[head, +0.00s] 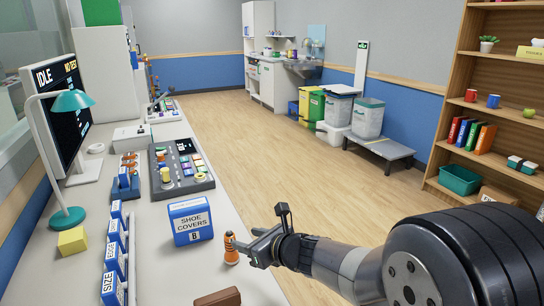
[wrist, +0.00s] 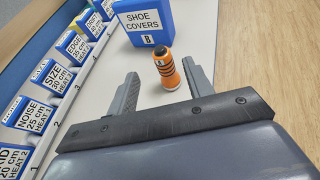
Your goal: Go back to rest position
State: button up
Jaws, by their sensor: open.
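My gripper (head: 247,241) reaches in from the right over the near edge of the long desk. Its jaws are open, with the two fingers apart in the wrist view (wrist: 160,70). A small orange bottle with dark bands (head: 231,250) stands upright on the desk at the fingertips. In the wrist view the bottle (wrist: 167,72) shows between the spread fingers, with a visible gap to the left finger. I cannot tell whether the right finger touches it. My arm is stretched out forward, away from my body.
A blue shoe covers box (head: 191,221) stands just behind the bottle. A brown block (head: 218,297) lies nearer. A row of blue labelled boxes (head: 114,258), a control panel (head: 181,168) and a teal lamp (head: 70,102) are farther left. Open wooden floor (head: 262,150) lies right of the desk.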

aim_at(231, 236)
jog(key=x, duration=0.6)
jog(key=b+x, duration=0.1)
jog(key=x, duration=0.2)
jog(key=shift+w+a+f, duration=0.1)
jog(key=shift+a+f, duration=0.05)
jog(key=shift+f, duration=0.2)
jog(key=shift+r+p, duration=0.55)
jog(key=shift+r, duration=0.7)
